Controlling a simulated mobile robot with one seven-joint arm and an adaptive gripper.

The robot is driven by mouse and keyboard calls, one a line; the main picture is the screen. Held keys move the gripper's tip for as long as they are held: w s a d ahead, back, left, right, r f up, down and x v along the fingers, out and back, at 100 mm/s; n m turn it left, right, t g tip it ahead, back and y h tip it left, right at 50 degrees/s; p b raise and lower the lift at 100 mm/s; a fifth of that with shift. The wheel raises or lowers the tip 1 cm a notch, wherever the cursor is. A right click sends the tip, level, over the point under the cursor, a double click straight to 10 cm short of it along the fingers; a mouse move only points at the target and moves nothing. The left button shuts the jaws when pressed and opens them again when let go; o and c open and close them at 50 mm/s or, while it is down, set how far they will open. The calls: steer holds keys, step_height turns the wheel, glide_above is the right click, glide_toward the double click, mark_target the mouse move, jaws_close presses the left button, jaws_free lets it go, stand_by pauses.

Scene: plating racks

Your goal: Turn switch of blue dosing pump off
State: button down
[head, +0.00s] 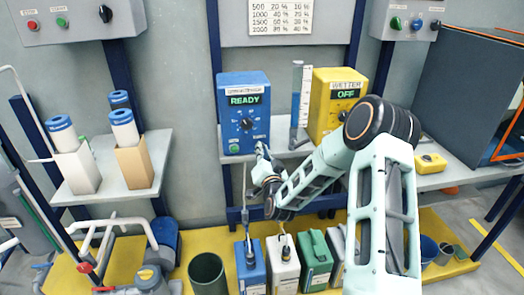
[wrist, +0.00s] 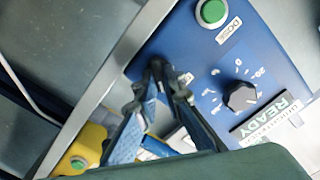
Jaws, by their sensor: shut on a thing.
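The blue dosing pump (head: 235,133) stands on the shelf, its display (head: 244,100) reading READY. It fills the right of the wrist view (wrist: 222,60), with a black dial (wrist: 240,97) and a green DOSE button (wrist: 212,12). My gripper (head: 262,150) is at the pump's lower right front.
A yellow pump (head: 322,105) reading OFF stands close to the right, with a clear measuring cylinder (head: 297,100) between. Several coloured canisters (head: 315,262) stand on the yellow floor platform below. A left shelf (head: 112,183) holds boxes with blue-topped filters.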

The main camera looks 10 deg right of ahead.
steer(key=shift+a+f+n+b, duration=0.1)
steer(key=shift+f+n+b, duration=0.05)
steer(key=shift+n+b, duration=0.35)
steer(key=n+b, duration=0.6)
steer(key=b, duration=0.1)
steer(key=n+b, duration=0.6)
steer(key=b, duration=0.1)
steer(key=shift+a+n, duration=0.2)
steer(key=shift+n, duration=0.2)
steer(key=c, duration=2)
jaws_free()
steer(key=shift+c, duration=0.2)
steer(key=shift+s, duration=0.15)
steer(key=s, duration=1.1)
steer(key=shift+s, duration=0.4)
steer(key=shift+r, duration=0.2)
